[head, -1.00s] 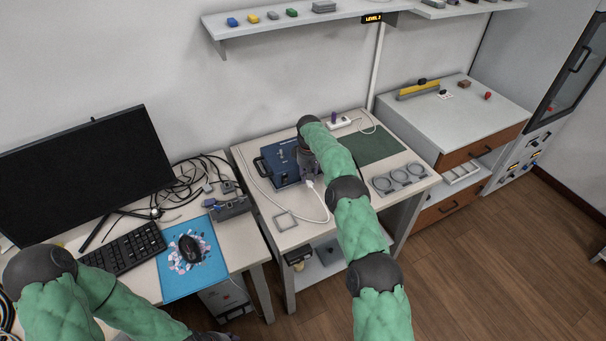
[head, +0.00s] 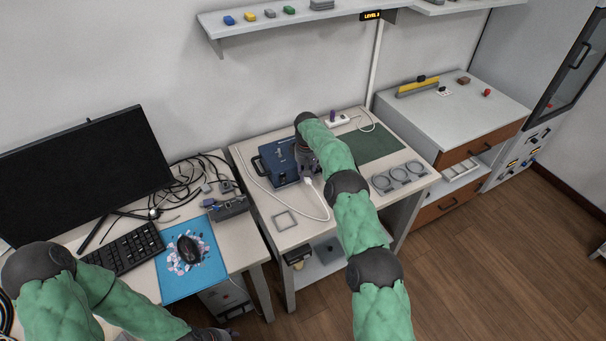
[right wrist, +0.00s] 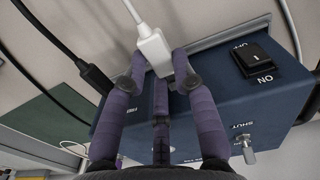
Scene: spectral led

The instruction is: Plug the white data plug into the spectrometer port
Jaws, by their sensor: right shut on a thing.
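The spectrometer is a dark blue box (head: 283,167) at the back of the middle table; its blue casing (right wrist: 270,108) fills the right of the right wrist view. My right gripper (right wrist: 155,78) is at the box's side, with its purple fingers shut on the white data plug (right wrist: 154,50). The plug's cable runs up out of that view. In the head view the white plug (head: 309,181) shows below my right gripper (head: 307,165). The fingers hide the plug's tip and the port, so I cannot tell whether it is inserted. My left gripper (head: 212,335) is cut off at the bottom edge.
A black plug (right wrist: 97,77) with a black cable sits beside the white one at the box. A power switch (right wrist: 258,60) and a toggle (right wrist: 243,147) are on the casing. A green mat (head: 380,144) and grey rings (head: 398,177) lie right of my arm.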

